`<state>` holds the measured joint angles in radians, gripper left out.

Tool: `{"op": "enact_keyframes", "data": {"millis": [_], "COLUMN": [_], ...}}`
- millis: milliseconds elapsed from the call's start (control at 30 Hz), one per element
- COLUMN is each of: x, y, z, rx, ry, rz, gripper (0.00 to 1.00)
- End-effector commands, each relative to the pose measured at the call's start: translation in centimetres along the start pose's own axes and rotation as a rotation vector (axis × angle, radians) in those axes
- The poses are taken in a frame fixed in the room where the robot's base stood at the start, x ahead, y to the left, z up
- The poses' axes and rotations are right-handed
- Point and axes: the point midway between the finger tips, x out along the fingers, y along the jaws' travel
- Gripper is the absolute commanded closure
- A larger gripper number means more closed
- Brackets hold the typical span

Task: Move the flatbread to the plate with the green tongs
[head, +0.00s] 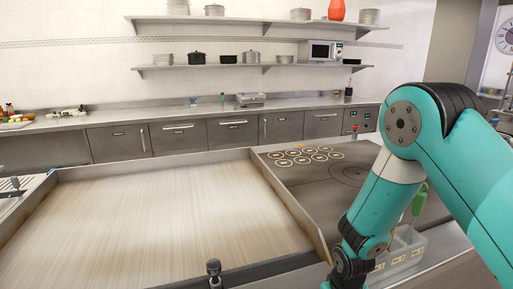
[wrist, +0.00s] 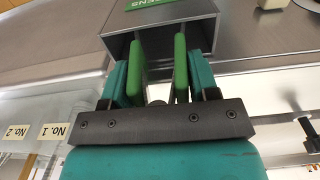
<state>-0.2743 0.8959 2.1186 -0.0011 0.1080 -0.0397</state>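In the wrist view, the two teal fingers of my gripper (wrist: 159,75) stand wide apart. The two green arms of the green tongs (wrist: 181,66) are between them, one close beside each finger, with a gap between the arms. Whether the fingers press on them is unclear. The far ends of the arms go into a grey metal holder (wrist: 205,33) with a green label. In the head view a green handle (head: 419,199) shows beside my forearm, and my gripper is hidden. I cannot make out the flatbread or the plate in either view.
A clear bin (head: 405,255) with numbered labels stands by my forearm. The back counter (head: 220,110) holds a few small items.

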Motion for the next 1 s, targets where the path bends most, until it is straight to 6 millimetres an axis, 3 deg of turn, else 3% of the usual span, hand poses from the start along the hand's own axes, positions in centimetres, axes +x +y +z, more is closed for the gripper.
{"op": "enact_keyframes", "data": {"millis": [33,267,333,633,833,1000], "x": [1.4,1.1,0.7,-2.1,-3.9,-4.2], "y": [-0.1,-0.1,-0.1,0.0,0.0,0.0], "z": [1.1,1.1,1.1,0.9,0.7,0.6], "rx": [-0.001,-0.001,-0.001,-0.001,0.000,0.000], "ry": [-0.030,-0.031,-0.031,-0.027,-0.023,-0.022], "rz": [-0.001,0.000,0.000,0.000,0.000,0.000], "gripper": [0.54,0.54,0.54,0.70,0.71,0.71]}}
